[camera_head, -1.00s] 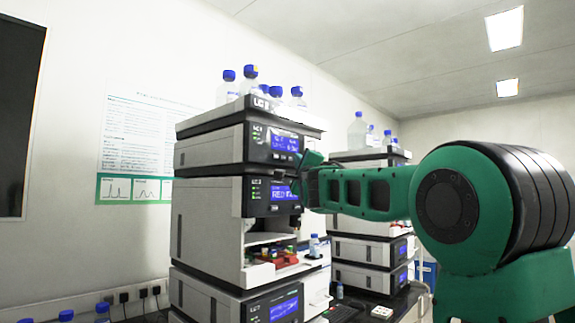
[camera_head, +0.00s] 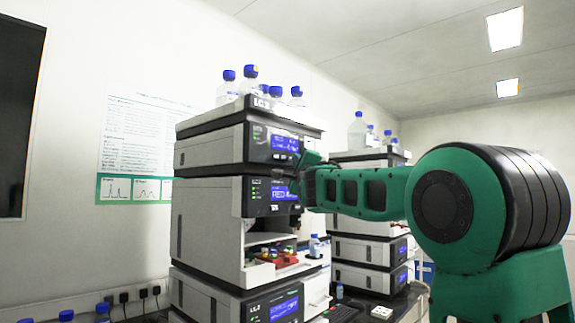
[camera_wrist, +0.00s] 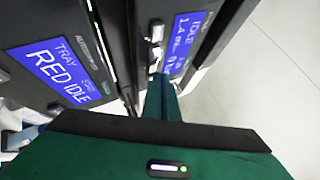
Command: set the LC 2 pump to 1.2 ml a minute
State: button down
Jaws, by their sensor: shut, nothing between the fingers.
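The LC 2 stack stands left of centre in the head view, with its name on the top tray (camera_head: 262,103). Its upper module, the pump (camera_head: 215,150), has a lit blue display (camera_head: 285,143). In the wrist view this display (camera_wrist: 183,35) is seen at a steep angle and seems to read idle and 1.4. Small pale buttons (camera_wrist: 156,52) sit beside it. My gripper (camera_head: 304,164) is shut and empty, at the lower right of the pump's front. In the wrist view its green fingers (camera_wrist: 160,92) point at the buttons. Whether they touch cannot be told.
Below the pump is an autosampler whose display (camera_wrist: 62,72) reads tray red idle. An open bay with red vial trays (camera_head: 284,260) lies under it. Blue-capped bottles (camera_head: 250,82) stand on top. A second stack (camera_head: 362,222) stands behind, right of the first.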

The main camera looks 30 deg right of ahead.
jog(key=shift+w+a, duration=0.2)
jog(key=shift+w, duration=0.2)
dwell(0.4)
jog(key=shift+s, duration=0.15)
jog(key=shift+s+d, duration=0.3)
jog(key=shift+s, duration=0.35)
dwell(0.3)
jog(key=s, duration=0.1)
jog(key=s+d, duration=0.1)
jog(key=s, duration=0.2)
jog(key=shift+s+d, duration=0.35)
jog(key=shift+f, duration=0.1)
dwell(0.7)
